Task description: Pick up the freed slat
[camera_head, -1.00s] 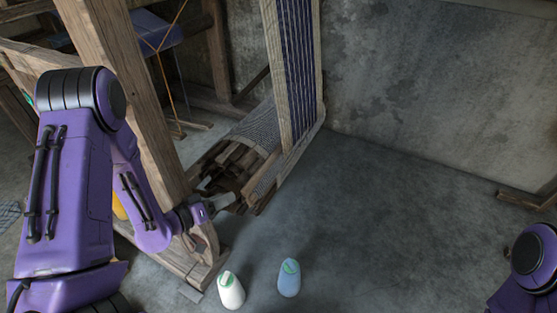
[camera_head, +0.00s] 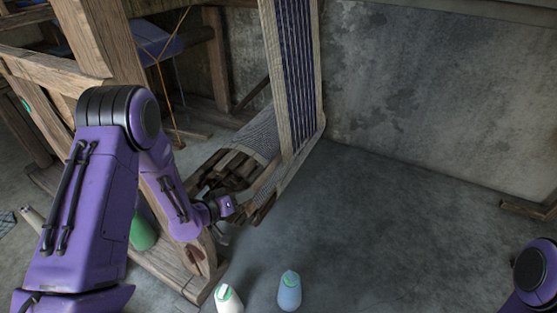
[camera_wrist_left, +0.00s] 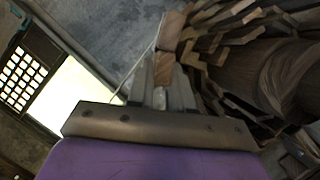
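Several dark wooden slats (camera_head: 228,168) lie in a slanted bundle at the loom's low end, in the head view. In the left wrist view the slats (camera_wrist_left: 235,30) fan out at the upper right, and one pale-ended slat (camera_wrist_left: 172,28) stands straight ahead of the fingers. My left gripper (camera_wrist_left: 163,85) has its grey fingers a little apart, with a brownish piece showing between them. I cannot tell whether they grip it. In the head view my left wrist is at the near end of the bundle, and its fingertips are hard to make out. My right gripper is out of frame.
A white bottle (camera_head: 228,298) and a blue bottle (camera_head: 289,291) stand on the floor in front. A thick loom post (camera_head: 108,60) rises beside my left arm. A green object (camera_head: 143,231) shows partly behind the arm. The floor right of the loom is clear.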

